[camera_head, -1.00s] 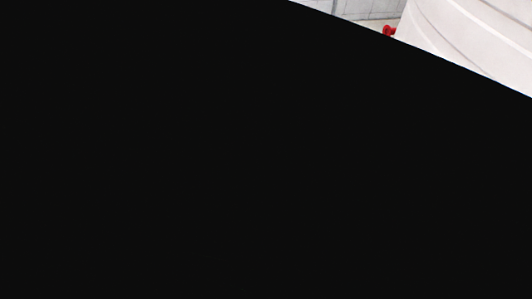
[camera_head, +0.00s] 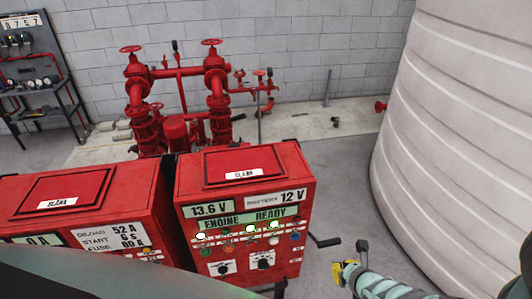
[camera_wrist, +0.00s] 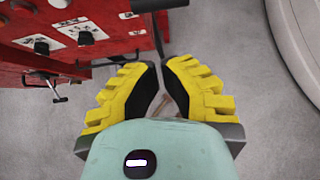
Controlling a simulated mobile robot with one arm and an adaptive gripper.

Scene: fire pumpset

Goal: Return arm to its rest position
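My gripper (camera_wrist: 160,64) has two yellow ribbed fingers with dark inner pads. In the head view my gripper (camera_head: 340,272) and pale teal wrist are at the lower right, in front of the red engine control cabinet's right side. The gripper is apart from the cabinet there. Part of my arm crosses the bottom left of the head view, large and close.
A red control cabinet (camera_head: 245,205) reads "ENGINE READY"; another red cabinet (camera_head: 90,215) stands left of it. A dark handle (camera_head: 325,242) sticks out from the right cabinet. Red pump pipework (camera_head: 180,100) stands behind. A large white tank (camera_head: 460,130) is at right.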

